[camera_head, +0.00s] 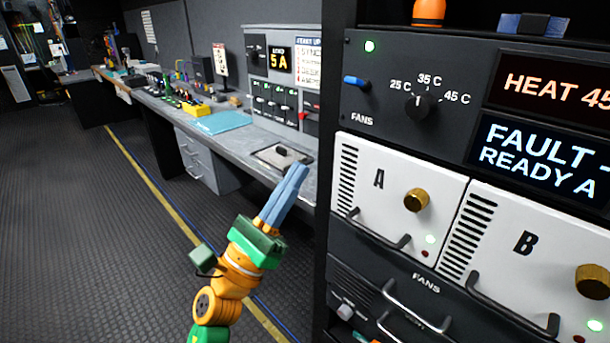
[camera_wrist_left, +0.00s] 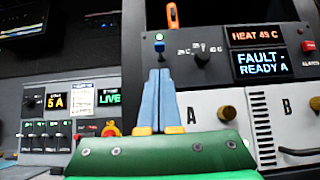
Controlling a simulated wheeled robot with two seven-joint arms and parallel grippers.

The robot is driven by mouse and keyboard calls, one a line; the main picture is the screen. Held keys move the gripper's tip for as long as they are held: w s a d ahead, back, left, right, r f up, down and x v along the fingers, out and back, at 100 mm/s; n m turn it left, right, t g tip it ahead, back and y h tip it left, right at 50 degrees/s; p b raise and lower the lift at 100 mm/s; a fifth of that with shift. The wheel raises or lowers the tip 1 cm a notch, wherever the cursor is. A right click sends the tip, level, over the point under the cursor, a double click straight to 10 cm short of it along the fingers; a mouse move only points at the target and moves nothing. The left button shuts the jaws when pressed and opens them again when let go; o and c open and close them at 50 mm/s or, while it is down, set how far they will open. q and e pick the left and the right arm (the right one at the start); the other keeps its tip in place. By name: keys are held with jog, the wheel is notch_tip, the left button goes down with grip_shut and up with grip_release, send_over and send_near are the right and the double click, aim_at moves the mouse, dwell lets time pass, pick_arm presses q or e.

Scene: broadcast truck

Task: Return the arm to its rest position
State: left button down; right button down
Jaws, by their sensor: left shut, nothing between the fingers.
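My left gripper (camera_head: 298,172) is raised in front of the rack, pointing up and away, with its two blue fingers together and nothing between them. In the left wrist view, the shut fingers (camera_wrist_left: 159,72) point up towards the rack's control panel. The blue FANS switch (camera_wrist_left: 159,46) shows just above the fingertips there; I cannot tell the gap in depth. In the head view, the fingertips appear apart from the FANS switch (camera_head: 356,82), which lies to their upper right. My right gripper is not in view.
The rack's modules A (camera_head: 377,212) and B (camera_head: 530,262) have protruding handles and brass knobs. The panel displays HEAT 45 and FAULT - READY A. A grey workbench (camera_head: 262,138) with a console (camera_head: 283,85) runs along the back left. The dark floor (camera_head: 80,210) at left is clear.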

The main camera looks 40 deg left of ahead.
pick_arm(q)
jog(key=shift+a, duration=0.1)
jog(key=w+a+f+n+g+y, duration=0.1)
jog(key=w+f+n+g+y, duration=0.25)
jog(key=f+n, duration=0.4)
jog(key=w+a+f+n+g+y, duration=0.2)
jog(key=w+f+n, duration=0.2)
jog(key=f+n, duration=0.4)
notch_tip(320, 180, down, 19)
jog(key=d+n+g+p, duration=0.1)
jog(key=d+n+g, duration=0.2)
jog(key=n+g, duration=0.25)
jog(key=s+d+f+n+g+h, duration=0.1)
jog(key=s+d+f+n+g, duration=0.2)
jog(key=f, duration=0.5)
jog(key=s+d+f+n+g+h, duration=0.1)
jog(key=s+d+f+n+g, duration=0.15)
jog(key=s+f, duration=0.4)
jog(key=s+d+f+n+g, duration=0.1)
jog(key=s+f+n+g, duration=0.1)
jog(key=s, duration=0.6)
jog(key=s+d+f+n+g, duration=0.1)
jog(key=s+f+n+g, duration=0.2)
jog(key=s+f, duration=0.4)
jog(key=s+d+f+n+g+h+p, duration=0.1)
jog(key=s+f+n+g, duration=0.2)
jog(key=s, duration=0.6)
jog(key=shift+s+d+f+g, duration=0.15)
jog(key=shift+f+g, duration=0.4)
jog(key=shift+f, duration=0.4)
